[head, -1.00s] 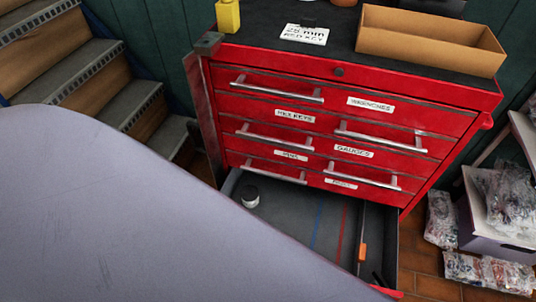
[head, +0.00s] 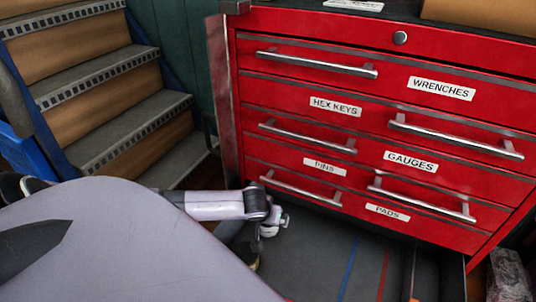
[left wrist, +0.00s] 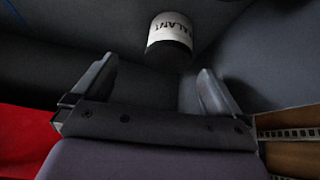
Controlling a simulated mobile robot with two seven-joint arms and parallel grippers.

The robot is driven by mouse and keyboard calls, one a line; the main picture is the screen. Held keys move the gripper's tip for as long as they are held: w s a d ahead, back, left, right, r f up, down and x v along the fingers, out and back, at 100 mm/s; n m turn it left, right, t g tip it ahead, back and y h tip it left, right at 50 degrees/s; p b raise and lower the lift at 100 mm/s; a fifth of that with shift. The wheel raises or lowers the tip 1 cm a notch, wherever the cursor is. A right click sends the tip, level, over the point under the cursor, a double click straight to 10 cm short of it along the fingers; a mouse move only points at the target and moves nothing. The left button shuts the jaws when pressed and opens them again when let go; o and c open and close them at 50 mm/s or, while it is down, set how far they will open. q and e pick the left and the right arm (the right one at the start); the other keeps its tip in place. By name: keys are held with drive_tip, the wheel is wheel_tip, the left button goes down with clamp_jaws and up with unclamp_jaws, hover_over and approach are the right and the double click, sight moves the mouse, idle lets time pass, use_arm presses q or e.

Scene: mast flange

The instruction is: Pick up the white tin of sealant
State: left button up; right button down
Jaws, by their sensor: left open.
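The white tin of sealant (left wrist: 170,34) shows in the left wrist view at the top middle, with a dark band and upside-down lettering. It rests on the grey floor of the open bottom drawer (head: 318,252). My left gripper (left wrist: 153,78) is open and empty. Its two fingers point toward the tin, which lies beyond the fingertips and roughly between them. In the head view my left arm reaches down into the drawer's left side, and I cannot make out the tin clearly there. My right gripper is not in view.
The red tool cabinet (head: 300,95) with labelled closed drawers and metal handles stands above the open drawer. Blue and red stripes (head: 348,268) mark the drawer floor to the right. Wooden stairs (head: 105,95) rise at the left. A plastic-wrapped packet (head: 510,275) lies at the right.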

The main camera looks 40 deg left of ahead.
sight(266, 230)
use_arm(q)
drive_tip(key=shift+w+a+f+n+y+b, duration=0.15)
drive_tip(key=shift+a, duration=0.35)
drive_tip(key=shift+w+a+f+n+y+b, duration=0.1)
drive_tip(key=shift+a+f+n+y+b, duration=0.05)
drive_tip(key=shift+a, duration=0.3)
drive_tip(key=shift+b+x, duration=0.5)
drive_tip(key=shift+x, duration=0.35)
drive_tip(key=b+x, duration=0.3)
drive_tip(key=shift+w+d+f, duration=0.1)
drive_tip(key=shift+w+f, duration=0.1)
drive_tip(key=shift+f, duration=0.2)
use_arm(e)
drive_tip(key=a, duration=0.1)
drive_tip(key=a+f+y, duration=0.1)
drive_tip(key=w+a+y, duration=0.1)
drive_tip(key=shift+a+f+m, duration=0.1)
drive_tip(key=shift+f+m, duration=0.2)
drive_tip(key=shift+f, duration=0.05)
use_arm(q)
drive_tip(key=shift+w+f, duration=0.35)
drive_tip(key=shift+f, duration=0.15)
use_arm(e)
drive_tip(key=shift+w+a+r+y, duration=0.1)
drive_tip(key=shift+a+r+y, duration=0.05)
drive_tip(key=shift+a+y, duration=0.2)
use_arm(q)
drive_tip(key=c, duration=1.2)
